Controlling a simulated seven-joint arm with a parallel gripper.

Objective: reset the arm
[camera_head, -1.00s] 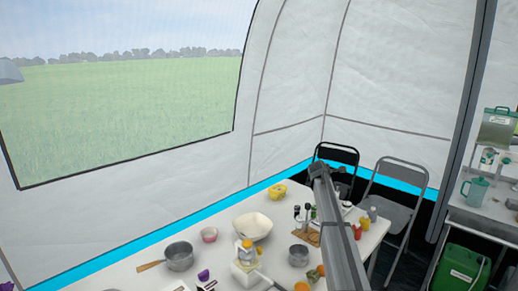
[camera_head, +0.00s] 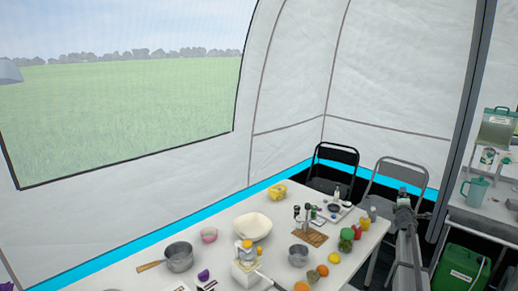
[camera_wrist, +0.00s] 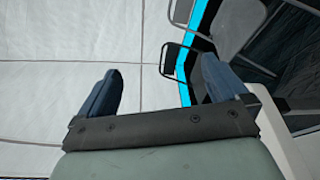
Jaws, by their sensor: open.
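My gripper (camera_wrist: 161,63) shows in the wrist view with its two dark fingers spread wide apart. It is open and nothing is between the fingers. In the head view my grey arm stands at the right, beside the right end of the white table (camera_head: 215,240). The fingers cannot be made out clearly in that view.
A green bin (camera_head: 462,268) and a side counter (camera_head: 490,222) are at the right.

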